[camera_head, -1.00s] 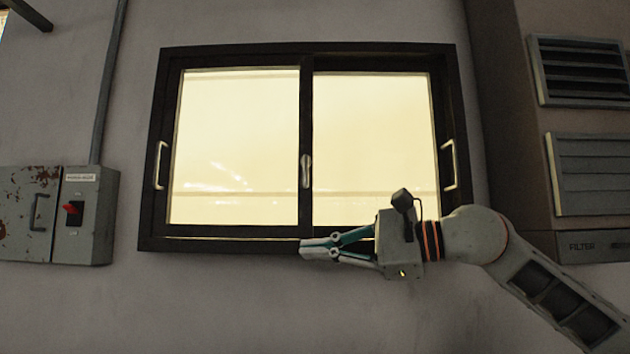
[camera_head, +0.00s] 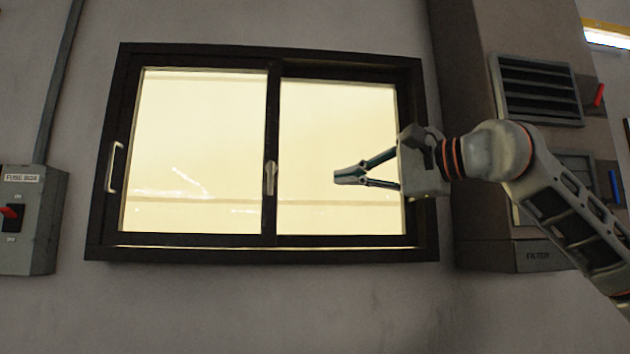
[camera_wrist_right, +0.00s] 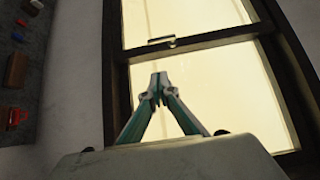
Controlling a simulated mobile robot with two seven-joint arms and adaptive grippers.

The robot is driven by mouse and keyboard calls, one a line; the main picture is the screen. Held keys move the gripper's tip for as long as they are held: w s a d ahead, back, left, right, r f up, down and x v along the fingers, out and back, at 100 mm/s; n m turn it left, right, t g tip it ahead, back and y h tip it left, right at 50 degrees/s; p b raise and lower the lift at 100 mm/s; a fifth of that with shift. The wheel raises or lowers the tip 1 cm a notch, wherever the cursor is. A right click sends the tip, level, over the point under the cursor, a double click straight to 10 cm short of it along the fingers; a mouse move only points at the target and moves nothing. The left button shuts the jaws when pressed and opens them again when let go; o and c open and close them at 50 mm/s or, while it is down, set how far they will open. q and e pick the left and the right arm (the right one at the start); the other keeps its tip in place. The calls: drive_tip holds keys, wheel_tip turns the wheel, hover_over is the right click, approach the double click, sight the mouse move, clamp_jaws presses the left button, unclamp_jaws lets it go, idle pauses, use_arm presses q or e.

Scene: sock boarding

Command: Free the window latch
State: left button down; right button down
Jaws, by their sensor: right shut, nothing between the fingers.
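The window (camera_head: 262,247) has a dark frame and two bright panes. The window latch (camera_head: 270,178) is a small pale handle, pointing up and down, on the middle bar between the panes. It also shows in the right wrist view (camera_wrist_right: 161,41), beyond my fingertips. My right gripper (camera_head: 337,177) is shut and empty in front of the right pane. Its fingertips point left at the latch's height, with a clear gap between them and the latch. In the wrist view the right gripper (camera_wrist_right: 158,76) has its tips together. My left gripper is not in view.
A pale pull handle (camera_head: 115,168) is on the window's left side. A grey fuse box (camera_head: 34,232) with a red switch hangs at the far left. A column with a vent (camera_head: 538,90) stands right of the window, behind my right arm. The wall below the window is clear.

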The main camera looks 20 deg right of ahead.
sight(271, 178)
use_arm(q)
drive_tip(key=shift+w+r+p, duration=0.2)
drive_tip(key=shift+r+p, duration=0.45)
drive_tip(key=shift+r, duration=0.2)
use_arm(e)
drive_tip(key=s+a+x, duration=0.1)
drive_tip(key=a+x, duration=0.1)
drive_tip(key=x, duration=1)
drive_tip(key=shift+a, duration=0.3)
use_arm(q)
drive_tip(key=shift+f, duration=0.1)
use_arm(e)
drive_tip(key=shift+f, duration=0.15)
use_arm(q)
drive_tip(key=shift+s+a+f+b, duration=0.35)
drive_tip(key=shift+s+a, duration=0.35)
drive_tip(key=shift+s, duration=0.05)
use_arm(e)
drive_tip(key=shift+f+m, duration=0.1)
drive_tip(key=shift+m, duration=0.2)
